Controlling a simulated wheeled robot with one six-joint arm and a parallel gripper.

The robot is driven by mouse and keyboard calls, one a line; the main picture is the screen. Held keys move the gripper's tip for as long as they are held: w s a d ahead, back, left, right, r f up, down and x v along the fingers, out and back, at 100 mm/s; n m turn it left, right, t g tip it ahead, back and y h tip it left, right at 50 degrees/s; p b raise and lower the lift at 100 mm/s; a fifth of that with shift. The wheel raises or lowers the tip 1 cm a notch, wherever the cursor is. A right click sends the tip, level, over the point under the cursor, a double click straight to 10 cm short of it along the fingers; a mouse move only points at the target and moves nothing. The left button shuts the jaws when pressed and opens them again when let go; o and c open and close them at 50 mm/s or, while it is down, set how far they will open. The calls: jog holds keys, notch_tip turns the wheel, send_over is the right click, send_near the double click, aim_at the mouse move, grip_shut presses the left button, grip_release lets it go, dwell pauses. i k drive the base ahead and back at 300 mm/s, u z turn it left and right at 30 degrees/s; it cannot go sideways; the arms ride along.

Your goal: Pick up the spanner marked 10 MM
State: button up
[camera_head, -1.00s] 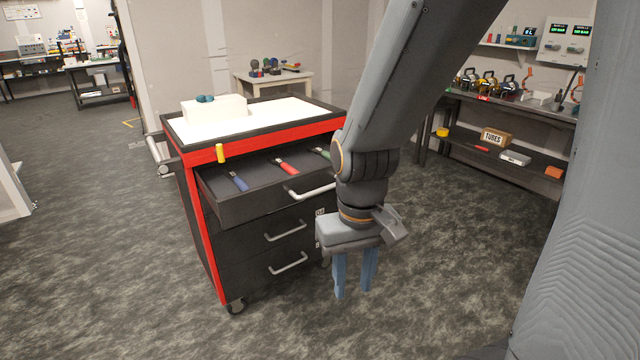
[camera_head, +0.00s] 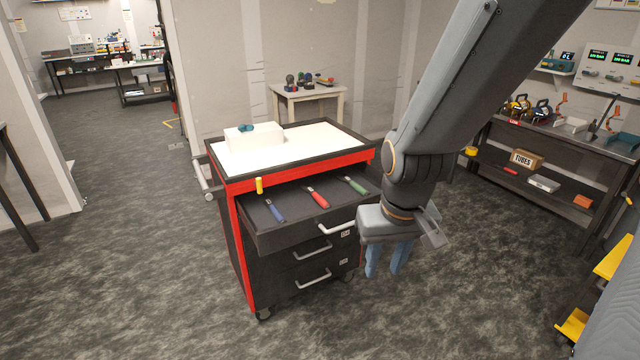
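One is blue (camera_head: 273,210), at the left. One is red (camera_head: 317,197), in the middle. One is green (camera_head: 355,186), at the right. Any size marks are too small to read, so I cannot tell which is 10 MM. My gripper (camera_head: 388,272) points down, to the right of and in front of the drawer. Its two blue fingers are apart with nothing between them.
The cart's white top (camera_head: 290,150) carries a white block (camera_head: 253,137) with a teal item on it. A yellow object (camera_head: 259,186) is at the drawer's back left edge. The drawer handle (camera_head: 338,228) juts forward. A shelf bench (camera_head: 540,150) stands at right. Floor in front is clear.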

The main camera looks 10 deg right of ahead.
aim_at(277, 214)
jog(key=z, duration=0.6)
jog(key=i, duration=1.45)
jog(key=u, duration=0.8)
jog(key=i, duration=0.55)
jog(key=u, duration=0.5)
